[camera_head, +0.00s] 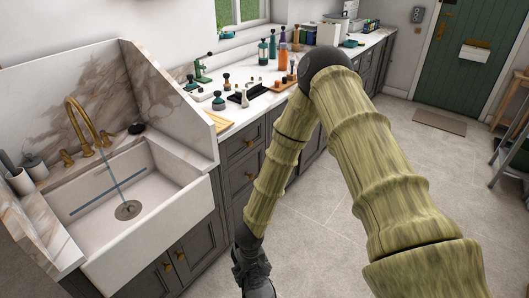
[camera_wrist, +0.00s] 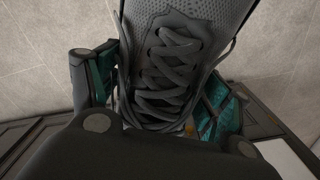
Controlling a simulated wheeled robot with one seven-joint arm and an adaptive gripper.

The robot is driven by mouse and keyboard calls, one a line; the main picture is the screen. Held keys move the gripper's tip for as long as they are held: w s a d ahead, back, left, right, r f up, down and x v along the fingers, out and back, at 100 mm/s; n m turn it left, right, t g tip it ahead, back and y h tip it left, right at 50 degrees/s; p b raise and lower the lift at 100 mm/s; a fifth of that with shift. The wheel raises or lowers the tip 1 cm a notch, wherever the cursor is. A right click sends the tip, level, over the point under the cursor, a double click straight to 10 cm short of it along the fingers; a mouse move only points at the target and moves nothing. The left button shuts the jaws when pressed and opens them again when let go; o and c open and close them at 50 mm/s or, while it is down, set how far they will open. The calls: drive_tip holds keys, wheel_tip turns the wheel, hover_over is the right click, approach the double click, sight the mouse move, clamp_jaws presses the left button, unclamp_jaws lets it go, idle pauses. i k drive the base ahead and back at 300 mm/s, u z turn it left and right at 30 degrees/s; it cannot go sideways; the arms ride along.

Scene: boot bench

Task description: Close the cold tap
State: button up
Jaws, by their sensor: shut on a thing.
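The brass tap (camera_head: 88,122) arches over the white sink (camera_head: 165,225) at the left of the head view. A thin bluish stream of water (camera_head: 112,165) runs from its spout to the drain (camera_head: 128,210). One brass handle (camera_head: 67,158) stands left of the spout and another (camera_head: 106,139) right of it; I cannot tell which is cold. My gripper (camera_head: 254,268) is low in front of the cabinets, right of the sink and well away from the handles. In the wrist view it is shut on a grey laced shoe (camera_wrist: 172,75), between its teal-padded fingers.
A marble splash wall (camera_head: 175,110) rises between the sink and the counter (camera_head: 245,85), which holds bottles and small objects. Dark cabinets (camera_head: 245,185) run below the counter. Tiled floor (camera_head: 310,235) is clear around my arm. A stool (camera_head: 515,130) stands far right.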

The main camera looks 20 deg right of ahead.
sight(102, 132)
drive_tip(key=z, duration=0.35)
drive_tip(key=k, duration=0.8)
drive_tip(key=z, duration=1.1)
drive_tip(key=i, duration=2.2)
drive_tip(key=u, duration=1.2)
drive_tip(key=i, duration=0.5)
drive_tip(key=u, duration=0.6)
